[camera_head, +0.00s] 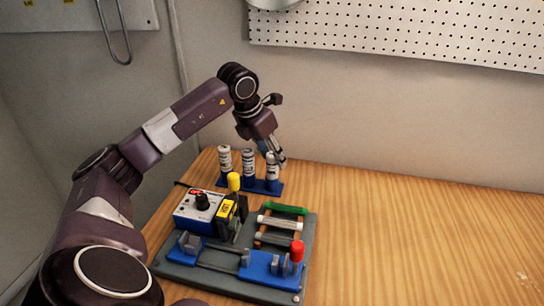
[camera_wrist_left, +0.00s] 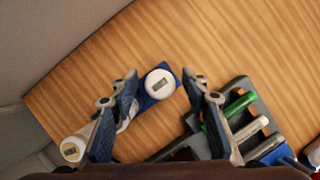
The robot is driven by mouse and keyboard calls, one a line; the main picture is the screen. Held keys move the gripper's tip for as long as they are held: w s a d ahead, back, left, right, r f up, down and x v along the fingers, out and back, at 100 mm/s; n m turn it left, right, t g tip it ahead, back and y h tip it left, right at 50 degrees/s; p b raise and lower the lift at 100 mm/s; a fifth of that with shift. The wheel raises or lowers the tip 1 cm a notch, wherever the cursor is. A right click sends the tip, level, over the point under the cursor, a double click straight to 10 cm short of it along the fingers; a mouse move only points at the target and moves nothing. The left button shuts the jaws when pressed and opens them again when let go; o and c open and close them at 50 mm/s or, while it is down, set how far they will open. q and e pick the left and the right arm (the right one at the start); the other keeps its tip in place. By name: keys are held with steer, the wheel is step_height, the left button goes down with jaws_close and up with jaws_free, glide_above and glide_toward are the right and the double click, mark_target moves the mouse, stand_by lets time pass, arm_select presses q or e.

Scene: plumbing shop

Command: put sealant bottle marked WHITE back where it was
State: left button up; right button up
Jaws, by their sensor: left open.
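Three white bottles with dark labels stand upright in a blue rack (camera_head: 263,190) at the back left of the table: a left bottle (camera_head: 225,160), a middle bottle (camera_head: 248,163) and a right bottle (camera_head: 271,172). The label words are too small to read, so I cannot tell which is marked WHITE. My left gripper (camera_head: 275,157) is open at the top of the right bottle. In the left wrist view, that bottle's white cap (camera_wrist_left: 160,83) lies between the spread fingers, apart from both. The left finger partly hides the middle bottle. My right gripper is out of view.
In front of the rack is a grey tray (camera_head: 210,278) with a blue-white device (camera_head: 196,212), a yellow-topped tool (camera_head: 233,183), green and white rods (camera_head: 284,209) and a red-capped item (camera_head: 297,251). The table's right side is clear. A pegboard (camera_head: 400,40) hangs behind.

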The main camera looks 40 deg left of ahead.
arm_select(q)
steer(key=v, duration=1.2)
steer(key=shift+b, duration=0.4)
